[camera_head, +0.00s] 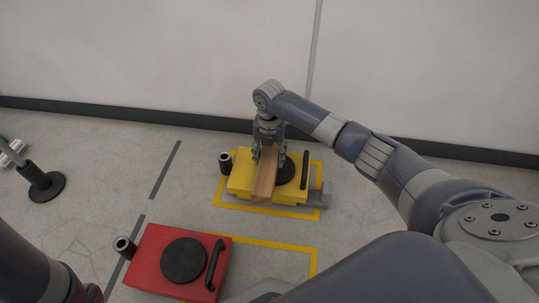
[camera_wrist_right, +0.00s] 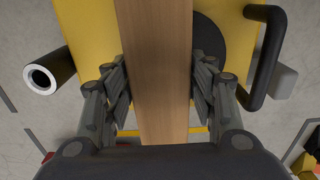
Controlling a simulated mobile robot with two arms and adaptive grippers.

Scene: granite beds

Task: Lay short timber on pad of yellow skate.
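The short timber (camera_head: 264,181) is a light brown wooden beam over the yellow skate (camera_head: 240,184), pointing towards me. The skate's round black pad (camera_head: 287,171) shows to the right of the timber, which overlaps part of it in the right wrist view. I cannot tell whether the timber touches the pad. My right gripper (camera_head: 268,155) points down with a finger against each side of the timber (camera_wrist_right: 157,80); it looks shut on it. My left gripper is out of view; only part of my left arm shows at bottom left.
A red skate (camera_head: 152,260) with a black pad and handle stands nearer, at lower left. Yellow floor lines (camera_head: 225,204) frame the skates. A black-based post (camera_head: 47,187) stands at far left. The white wall (camera_head: 150,60) is behind.

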